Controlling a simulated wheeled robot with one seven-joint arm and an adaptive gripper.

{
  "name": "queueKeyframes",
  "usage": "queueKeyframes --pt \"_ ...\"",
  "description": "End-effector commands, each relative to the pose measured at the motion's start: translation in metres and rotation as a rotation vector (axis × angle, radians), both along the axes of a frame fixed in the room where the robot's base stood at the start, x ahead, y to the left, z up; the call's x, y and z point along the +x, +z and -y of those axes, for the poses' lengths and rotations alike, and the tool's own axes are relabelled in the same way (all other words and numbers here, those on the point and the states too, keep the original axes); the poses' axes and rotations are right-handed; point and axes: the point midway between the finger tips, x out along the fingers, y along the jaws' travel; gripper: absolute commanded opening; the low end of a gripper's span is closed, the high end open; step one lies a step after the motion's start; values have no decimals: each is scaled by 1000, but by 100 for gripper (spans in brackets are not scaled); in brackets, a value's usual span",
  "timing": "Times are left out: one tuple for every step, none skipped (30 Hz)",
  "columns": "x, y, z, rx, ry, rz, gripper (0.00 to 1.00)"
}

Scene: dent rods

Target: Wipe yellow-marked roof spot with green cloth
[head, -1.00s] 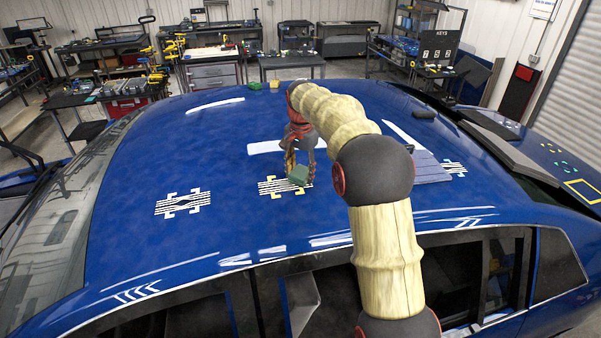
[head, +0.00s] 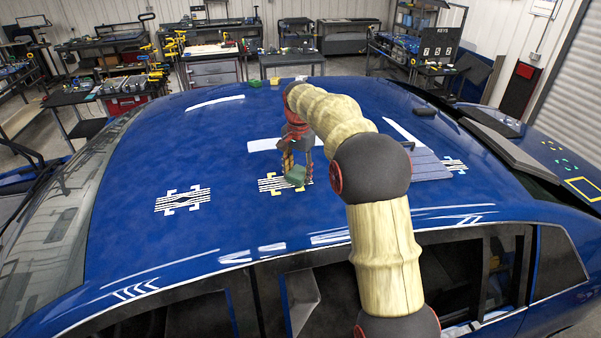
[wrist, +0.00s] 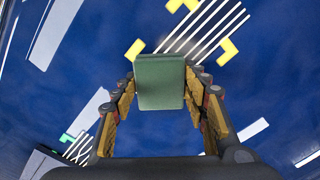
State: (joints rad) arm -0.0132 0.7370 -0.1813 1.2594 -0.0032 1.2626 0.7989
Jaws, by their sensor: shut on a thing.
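The blue car roof (head: 150,135) bears the yellow-marked spot (head: 268,185), white stripes with yellow corner brackets. In the wrist view the striped spot (wrist: 206,30) shows yellow brackets around it. My gripper (head: 296,172) is shut on the green cloth (head: 295,175), a small block-like piece, over the right part of the spot. In the wrist view the cloth (wrist: 160,83) sits between the fingertips of my gripper (wrist: 163,95) and covers the near end of the stripes. I cannot tell whether the cloth touches the roof.
A dark flat panel (head: 508,150) lies at the right roof edge.

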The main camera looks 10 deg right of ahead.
Motion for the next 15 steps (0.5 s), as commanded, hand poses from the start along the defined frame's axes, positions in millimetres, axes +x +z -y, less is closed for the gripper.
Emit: queueKeyframes --pt "0 1 -5 0 2 0 24" --pt "0 1 -7 0 2 0 24" --pt "0 1 -10 0 2 0 24" --pt "0 1 -13 0 1 0 24" --pt "0 1 -15 0 1 0 24" --pt "0 1 -19 0 1 0 24" --pt "0 1 -21 0 1 0 24" --pt "0 1 -23 0 1 0 24" --pt "0 1 -24 0 1 0 24" --pt "0 1 -25 0 1 0 24" --pt "0 1 -26 0 1 0 24" --pt "0 1 -26 0 0 0 24" --pt "0 1 -27 0 0 0 24" --pt "0 1 -28 0 0 0 24" --pt "0 0 -30 0 1 0 24"
